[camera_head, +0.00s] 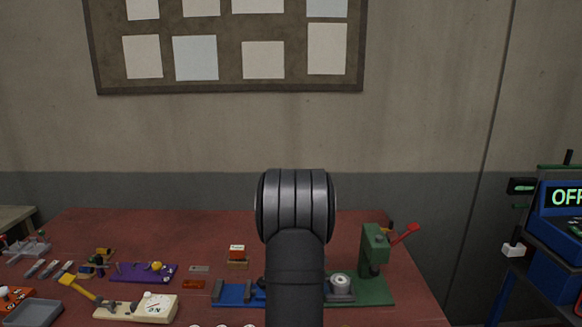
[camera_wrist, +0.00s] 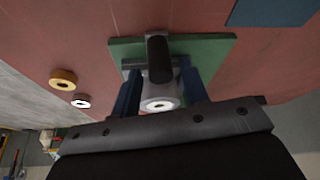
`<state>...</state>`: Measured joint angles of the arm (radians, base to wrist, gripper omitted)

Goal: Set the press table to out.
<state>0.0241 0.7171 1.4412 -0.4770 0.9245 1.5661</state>
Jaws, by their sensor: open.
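The press (camera_head: 374,258) is a green stand with a red lever on a green base at the right of the red bench. A grey piece with a round silver top (camera_head: 339,284), apparently the press table, sits on its base, partly behind my arm. In the wrist view, a light grey block with a white ring (camera_wrist: 160,104) and a dark upright-looking handle (camera_wrist: 159,60) show over the green base (camera_wrist: 213,46). My gripper (camera_wrist: 161,72) is open, its blue fingers on either side of this block and handle. Contact cannot be told. The head view hides the gripper.
A blue fixture (camera_head: 238,294) lies left of my arm. A purple rack (camera_head: 143,273), a cream box with a dial (camera_head: 137,308) and a grey tray (camera_head: 34,313) stand further left. An orange ring (camera_wrist: 63,78) and a white ring (camera_wrist: 81,101) lie beside the press base.

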